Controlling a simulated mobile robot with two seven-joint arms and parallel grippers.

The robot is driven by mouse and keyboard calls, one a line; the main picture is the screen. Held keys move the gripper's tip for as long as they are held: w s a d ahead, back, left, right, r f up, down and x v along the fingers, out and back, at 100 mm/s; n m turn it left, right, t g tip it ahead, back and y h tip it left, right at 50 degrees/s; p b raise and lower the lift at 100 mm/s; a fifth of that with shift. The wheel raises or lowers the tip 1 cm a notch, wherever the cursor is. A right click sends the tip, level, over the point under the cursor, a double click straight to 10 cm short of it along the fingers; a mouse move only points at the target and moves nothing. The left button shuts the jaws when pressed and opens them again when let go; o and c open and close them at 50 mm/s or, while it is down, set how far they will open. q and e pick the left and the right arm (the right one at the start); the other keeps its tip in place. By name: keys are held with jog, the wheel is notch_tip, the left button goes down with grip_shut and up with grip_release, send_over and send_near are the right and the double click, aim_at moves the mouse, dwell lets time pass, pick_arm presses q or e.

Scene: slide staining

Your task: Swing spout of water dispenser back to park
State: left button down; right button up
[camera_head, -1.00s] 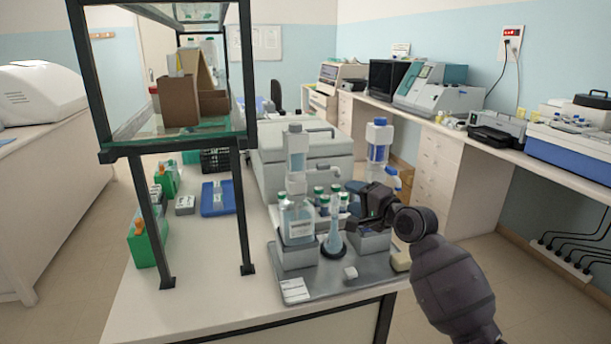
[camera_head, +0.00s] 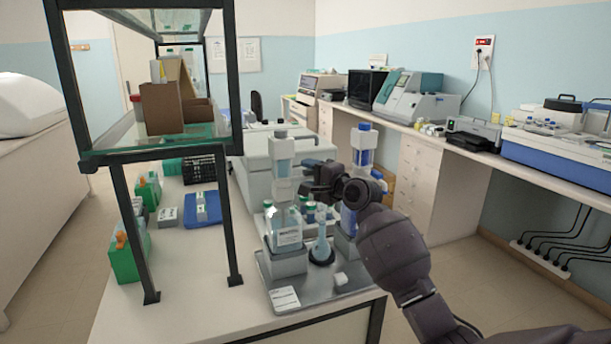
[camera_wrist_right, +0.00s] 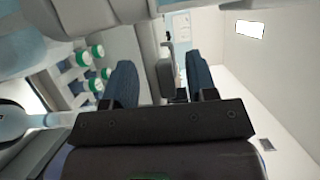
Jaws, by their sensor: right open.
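Two bottle-top dispensers stand on a grey tray (camera_head: 345,283) at the bench end. The left dispenser (camera_head: 283,149) has a clear column on a labelled bottle of pale blue liquid. The right dispenser (camera_head: 365,137) has a blue cap and a bottle of darker blue liquid, partly hidden by my arm. I cannot tell which is the water dispenser. My right gripper (camera_head: 310,182) is open between the two columns, by the left dispenser's spout, which it mostly hides. In the wrist view its spread fingers (camera_wrist_right: 160,82) flank a grey shape; contact is unclear. My left gripper is not visible.
A shelf frame (camera_head: 222,225) rises on the left; a large grey machine (camera_head: 253,175) stands behind.

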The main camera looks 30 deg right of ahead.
jog(key=shift+w+a, duration=0.15)
jog(key=shift+w, duration=0.6)
grip_shut()
